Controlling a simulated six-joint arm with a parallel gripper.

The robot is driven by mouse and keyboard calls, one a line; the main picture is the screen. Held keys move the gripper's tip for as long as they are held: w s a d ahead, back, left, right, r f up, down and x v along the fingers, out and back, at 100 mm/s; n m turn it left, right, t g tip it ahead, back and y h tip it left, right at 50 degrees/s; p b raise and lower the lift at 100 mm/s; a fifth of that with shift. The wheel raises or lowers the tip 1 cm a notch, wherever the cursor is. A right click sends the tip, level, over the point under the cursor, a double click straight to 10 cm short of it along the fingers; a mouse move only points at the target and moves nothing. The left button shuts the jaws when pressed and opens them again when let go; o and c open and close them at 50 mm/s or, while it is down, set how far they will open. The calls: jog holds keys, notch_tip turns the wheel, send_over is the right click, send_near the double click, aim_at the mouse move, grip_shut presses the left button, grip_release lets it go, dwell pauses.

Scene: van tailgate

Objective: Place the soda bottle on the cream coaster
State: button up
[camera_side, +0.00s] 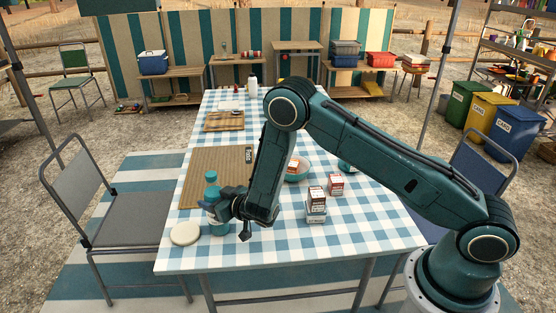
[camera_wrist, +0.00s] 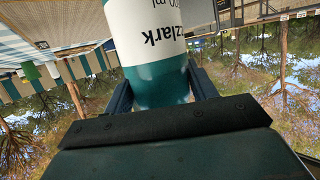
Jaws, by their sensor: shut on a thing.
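The soda bottle is teal with a white label and stands upright in my gripper in the side view (camera_side: 212,180). My gripper (camera_side: 222,207) is shut around its middle. In the wrist view the bottle (camera_wrist: 158,75) fills the space between the two fingers of my gripper (camera_wrist: 162,95), and part of its label lettering shows. The cream coaster (camera_side: 185,234) is a pale round disc near the table's front left corner. The bottle is just right of the coaster and apart from it in the picture. Whether the bottle's base touches the table I cannot tell.
A brown slatted mat (camera_side: 205,170) lies behind the bottle. Small red and white boxes (camera_side: 316,199) stand right of my gripper, with a bowl (camera_side: 297,174) behind them. A wooden board (camera_side: 224,121) lies farther back. The checked tablecloth (camera_side: 285,245) is clear at the front.

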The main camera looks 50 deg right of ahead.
jog(key=shift+r, duration=0.25)
notch_tip(320, 180, up, 20)
jog(key=shift+f, duration=0.15)
dwell(0.8)
jog(key=shift+w+a, duration=0.1)
jog(key=shift+w, duration=0.05)
dwell(0.5)
jog(key=w+a+r, duration=0.2)
jog(key=w+a, duration=0.4)
jog(key=a, duration=0.2)
notch_tip(320, 180, down, 16)
jog(key=shift+f+n+y, duration=0.15)
jog(key=shift+n+y, duration=0.15)
jog(key=shift+y, duration=0.1)
dwell(0.4)
jog(key=shift+w+a, duration=0.1)
jog(key=shift+f, duration=2)
